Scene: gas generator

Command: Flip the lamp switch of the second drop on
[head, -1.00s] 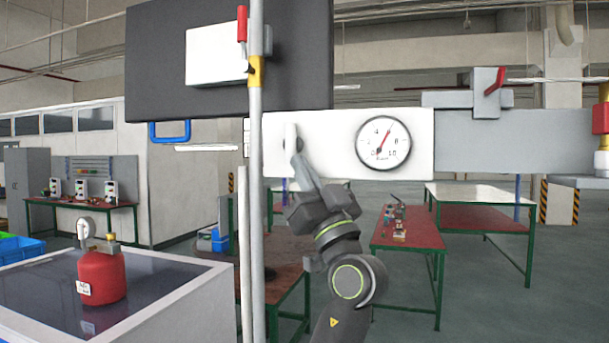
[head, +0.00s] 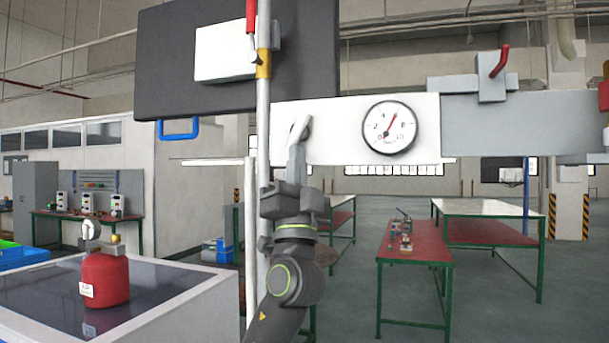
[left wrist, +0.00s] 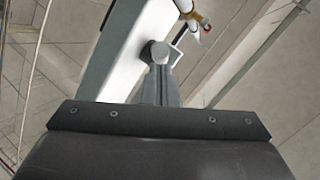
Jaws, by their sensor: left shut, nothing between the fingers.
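A white panel (head: 345,150) carries a round gauge and, near its left end, a small round grey knob (head: 299,126) that may be the lamp switch; I cannot tell its position. My left gripper (head: 306,120) points up in front of it, fingers shut and empty, partly covering the knob. In the left wrist view the shut fingers (left wrist: 158,72) reach to the round knob (left wrist: 158,50) on the white panel (left wrist: 120,52). They overlap it in the picture; I cannot tell whether they touch. My right gripper is not in view.
A pale vertical pole (head: 263,120) stands just left of my gripper. A dark board (head: 170,60) with a white box (head: 222,62) hangs up left. A grey box with a red lever (head: 499,62) sits up right. A red canister (head: 105,282) stands lower left.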

